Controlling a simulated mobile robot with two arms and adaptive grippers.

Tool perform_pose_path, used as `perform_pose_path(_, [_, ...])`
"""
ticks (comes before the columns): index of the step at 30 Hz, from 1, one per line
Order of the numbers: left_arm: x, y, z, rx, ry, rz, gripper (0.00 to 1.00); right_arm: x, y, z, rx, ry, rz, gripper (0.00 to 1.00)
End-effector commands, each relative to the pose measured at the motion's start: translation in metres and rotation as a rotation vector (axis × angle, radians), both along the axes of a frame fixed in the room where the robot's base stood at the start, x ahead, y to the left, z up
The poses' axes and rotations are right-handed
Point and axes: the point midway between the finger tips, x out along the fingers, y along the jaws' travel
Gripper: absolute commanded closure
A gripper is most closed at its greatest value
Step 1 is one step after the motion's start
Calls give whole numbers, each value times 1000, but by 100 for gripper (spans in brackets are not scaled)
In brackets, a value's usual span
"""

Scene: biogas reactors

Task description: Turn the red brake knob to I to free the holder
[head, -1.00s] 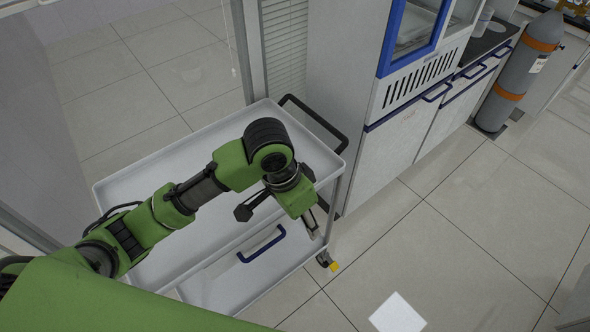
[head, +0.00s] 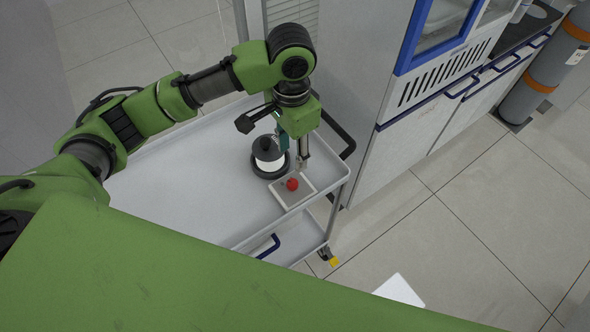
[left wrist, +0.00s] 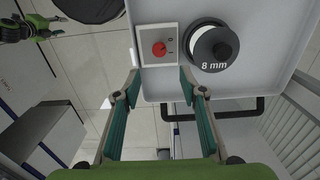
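The red brake knob (head: 292,184) sits on a small pale plate (head: 279,194) at the trolley's front right corner. In the left wrist view the knob (left wrist: 158,49) shows beside the marks 0 and I; its exact setting is too small to read. Next to it stands the holder (head: 268,158), black with a white roll, marked 8 mm in the left wrist view (left wrist: 213,48). My left gripper (head: 293,158) is open and empty above the plate, its fingers (left wrist: 160,82) apart on either side of the knob's line, not touching the knob. My right gripper is not seen.
The grey trolley (head: 190,190) is otherwise clear on top, with a black handle (head: 345,145) at its far right end and a lower shelf. A cabinet (head: 385,140) stands close to the right. Tiled floor lies open in front.

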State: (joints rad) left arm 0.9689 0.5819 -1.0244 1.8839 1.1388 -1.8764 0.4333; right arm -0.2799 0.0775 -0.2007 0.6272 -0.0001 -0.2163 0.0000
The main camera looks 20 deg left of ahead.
Motion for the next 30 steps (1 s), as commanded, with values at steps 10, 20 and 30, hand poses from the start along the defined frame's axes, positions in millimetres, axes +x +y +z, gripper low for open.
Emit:
perform_pose_path(10, [-2, 1, -74, 2, 5, 2, 62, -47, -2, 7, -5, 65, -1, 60])
perform_pose_path(20, [-1, 0, -116, 0, 0, 0, 62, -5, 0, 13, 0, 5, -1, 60])
perform_pose_path(30, [0, 0, -120, 0, -1, 0, 62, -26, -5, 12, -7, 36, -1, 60])
